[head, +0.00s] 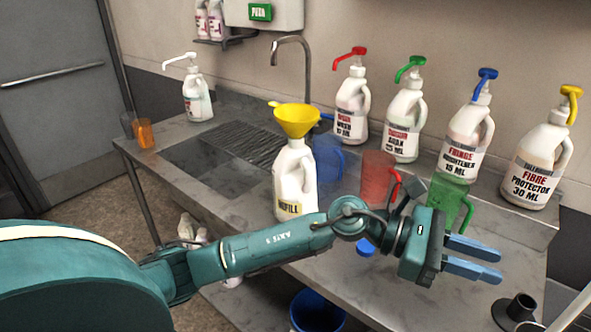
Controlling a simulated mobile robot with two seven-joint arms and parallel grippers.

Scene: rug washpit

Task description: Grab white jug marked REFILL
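My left gripper (487,263) is well to the right of the jug, over the counter's front right part. Its two blue fingers point right, with a gap between them and nothing in it. My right gripper is not in view.
Blue (328,158), red (376,177) and green (447,197) measuring jugs stand right of the REFILL jug. Several pump bottles (464,143) line the wall. A tap (290,50) and sink drainer (250,144) lie behind left. A blue bucket (316,312) is below the counter.

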